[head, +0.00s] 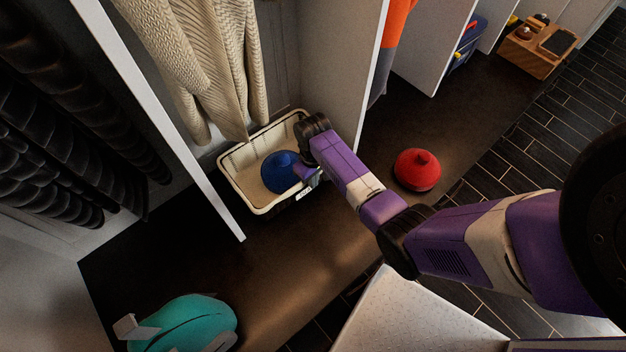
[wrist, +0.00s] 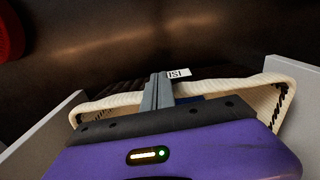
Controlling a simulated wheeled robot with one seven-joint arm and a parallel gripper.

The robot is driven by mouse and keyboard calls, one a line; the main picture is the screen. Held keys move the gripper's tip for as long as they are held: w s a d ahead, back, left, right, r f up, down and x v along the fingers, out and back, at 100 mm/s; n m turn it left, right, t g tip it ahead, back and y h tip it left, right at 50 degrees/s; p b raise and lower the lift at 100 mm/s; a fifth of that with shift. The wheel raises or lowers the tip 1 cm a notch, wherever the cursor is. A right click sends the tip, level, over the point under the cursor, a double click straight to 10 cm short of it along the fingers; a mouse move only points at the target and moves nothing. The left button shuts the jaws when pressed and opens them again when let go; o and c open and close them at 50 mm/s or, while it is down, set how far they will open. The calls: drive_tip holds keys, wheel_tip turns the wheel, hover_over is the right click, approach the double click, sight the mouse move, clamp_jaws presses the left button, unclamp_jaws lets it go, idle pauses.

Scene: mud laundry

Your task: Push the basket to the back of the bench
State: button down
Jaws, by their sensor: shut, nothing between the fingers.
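My gripper (head: 312,182) is at the basket's front right side, near the rim. In the wrist view my gripper's grey fingers (wrist: 157,92) are together, with nothing between them. The basket's pale rim (wrist: 284,88) shows around them, next to a small white label. Whether the fingers touch the basket I cannot tell. My wrist hides part of the basket's right side.
A red knobbed item (head: 417,170) stands on the bench to the right. A teal rounded object (head: 185,322) lies at the lower left. A knitted garment (head: 205,65) hangs over the basket's back. White dividers (head: 180,130) flank the bay.

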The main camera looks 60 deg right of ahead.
drive_tip(key=w, duration=0.1)
drive_tip(key=w+b, duration=0.1)
drive_tip(key=w, duration=0.1)
drive_tip(key=shift+d+f, duration=0.1)
drive_tip(key=shift+d, duration=0.25)
drive_tip(key=shift+w+d, duration=0.15)
drive_tip(key=shift+w, duration=0.4)
drive_tip(key=shift+s, duration=0.15)
